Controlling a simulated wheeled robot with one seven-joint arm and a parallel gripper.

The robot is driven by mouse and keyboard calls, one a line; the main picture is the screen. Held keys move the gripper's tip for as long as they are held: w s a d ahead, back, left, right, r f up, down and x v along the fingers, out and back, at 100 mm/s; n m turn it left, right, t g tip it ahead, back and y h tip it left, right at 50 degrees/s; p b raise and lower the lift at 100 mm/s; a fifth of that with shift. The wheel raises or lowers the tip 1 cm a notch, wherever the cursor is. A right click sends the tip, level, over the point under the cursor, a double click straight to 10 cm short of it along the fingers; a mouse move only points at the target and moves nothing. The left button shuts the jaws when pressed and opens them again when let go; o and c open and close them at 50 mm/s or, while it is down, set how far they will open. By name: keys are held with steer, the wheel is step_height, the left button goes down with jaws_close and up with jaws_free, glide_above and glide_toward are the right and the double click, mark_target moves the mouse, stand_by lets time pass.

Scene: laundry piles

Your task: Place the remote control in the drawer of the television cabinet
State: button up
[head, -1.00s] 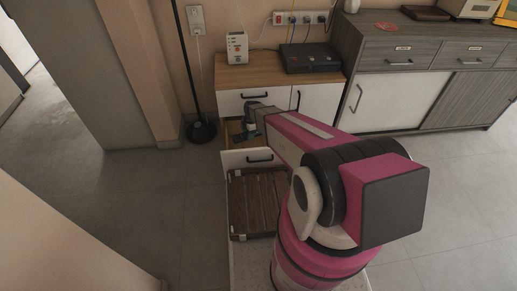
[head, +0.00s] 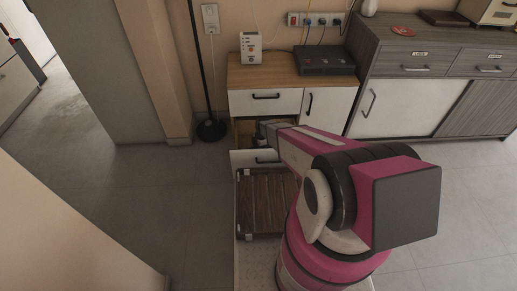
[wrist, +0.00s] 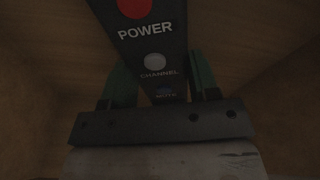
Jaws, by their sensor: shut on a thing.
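The remote control (wrist: 152,45) is dark, with a red POWER button and a grey CHANNEL button. In the wrist view it lies between the two green fingers of my gripper (wrist: 158,75), which is shut on it. Wooden surfaces, likely the drawer's inside, surround it. In the head view the television cabinet (head: 245,82) has a wood top and white fronts. Its lower drawer (head: 243,159) is pulled open, with a dark handle. My gripper (head: 262,137) reaches down into this drawer, partly hidden by the drawer front. I cannot make out the remote in the head view.
A white box (head: 250,46) and a black box (head: 325,60) stand on the cabinet top. A grey sideboard (head: 415,75) stands to the right. A thin black pole (head: 202,70) stands left of the cabinet. A brown slatted piece (head: 266,205) lies before the drawer.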

steer(key=shift+f, duration=0.25)
steer(key=o, duration=1)
step_height(320, 180, up, 12)
steer(key=d, duration=0.2)
steer(key=s+d+r+m, duration=0.3)
steer(key=s+r+m, duration=0.3)
steer(key=r, duration=0.3)
steer(key=s+d+r+m+h, duration=0.1)
steer(key=s+d+r+m, duration=0.3)
steer(key=s+r+m, duration=0.3)
steer(key=s+d+r+m, duration=0.4)
steer(key=s+r+m, duration=0.2)
steer(key=r+m, duration=0.3)
step_height(320, 180, up, 3)
steer(key=shift+s+d+r+m+t+h, duration=0.1)
steer(key=shift+s+d+m+t+h, duration=0.05)
steer(key=shift+m+t+h, duration=0.2)
